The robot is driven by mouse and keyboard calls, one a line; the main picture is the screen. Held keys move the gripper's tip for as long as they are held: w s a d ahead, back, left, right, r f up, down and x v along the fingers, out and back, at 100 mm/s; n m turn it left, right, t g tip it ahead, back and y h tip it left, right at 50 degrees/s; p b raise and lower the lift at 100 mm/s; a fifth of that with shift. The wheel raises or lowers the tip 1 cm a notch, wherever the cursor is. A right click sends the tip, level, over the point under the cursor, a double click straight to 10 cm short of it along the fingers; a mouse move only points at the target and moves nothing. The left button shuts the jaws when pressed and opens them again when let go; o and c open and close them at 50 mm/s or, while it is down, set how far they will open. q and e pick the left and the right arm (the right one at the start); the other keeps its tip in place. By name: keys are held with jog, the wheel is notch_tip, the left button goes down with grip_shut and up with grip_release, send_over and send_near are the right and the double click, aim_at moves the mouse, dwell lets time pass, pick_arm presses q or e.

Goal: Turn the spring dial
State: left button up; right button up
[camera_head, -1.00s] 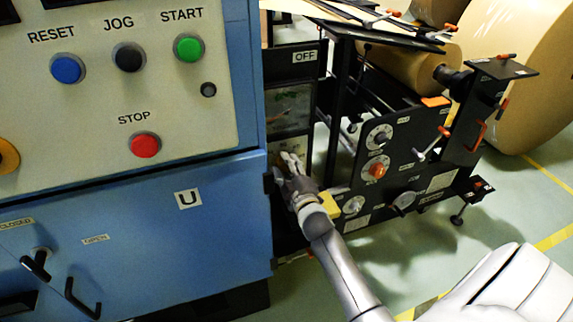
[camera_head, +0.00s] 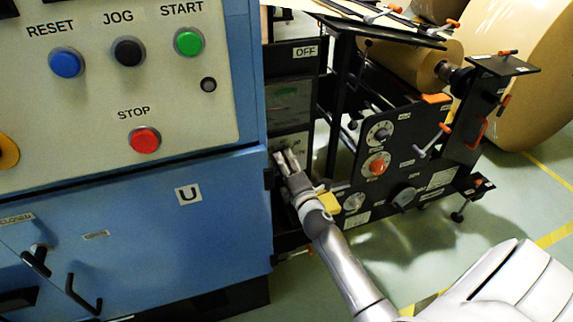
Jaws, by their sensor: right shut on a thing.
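My right gripper (camera_head: 285,162) reaches in from the bottom right to a light plate (camera_head: 292,142) in the dark recess beside the blue cabinet. Its fingers are shut on a small part at the plate's lower edge, likely the spring dial, which the fingers hide. On the black side plate to the right are a pale round dial (camera_head: 379,133), a dial with an orange knob (camera_head: 376,165) and a lower silver dial (camera_head: 354,202). Their labels are too small to read. My left gripper is not in view.
The blue cabinet (camera_head: 150,235) with its button panel (camera_head: 90,110) stands close on the left. A yellow block (camera_head: 328,201) is right beside my right gripper. Levers (camera_head: 433,141) stick out from the black plate.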

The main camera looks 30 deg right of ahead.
dwell(0.5)
jog(key=o, duration=1)
jog(key=v, duration=1.2)
